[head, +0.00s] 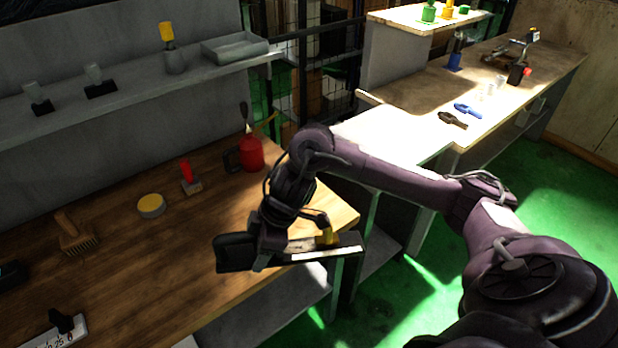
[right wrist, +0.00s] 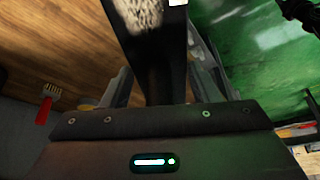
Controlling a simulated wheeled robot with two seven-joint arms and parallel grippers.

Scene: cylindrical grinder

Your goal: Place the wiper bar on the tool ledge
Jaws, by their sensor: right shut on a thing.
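The wiper bar (head: 342,248) is a long dark bar with a bright strip along its side, held out over the front edge of the workbench near its right end. My right gripper (head: 280,254) is shut on one end of it. In the right wrist view the bar (right wrist: 162,70) runs up between the fingers (right wrist: 160,92), with a bright speckled patch. A grey ledge (head: 135,98) runs along the wall above the bench. A raised shelf (head: 405,19) stands at the back right. I cannot tell which is the tool ledge. My left gripper is not in view.
The wooden bench (head: 120,275) holds a wooden brush (head: 72,238), a yellow-topped tin (head: 151,206), a red-handled brush (head: 190,177) and a red can (head: 251,154). The grey ledge carries a shallow tray (head: 236,47) and several upright items. Green floor lies to the right.

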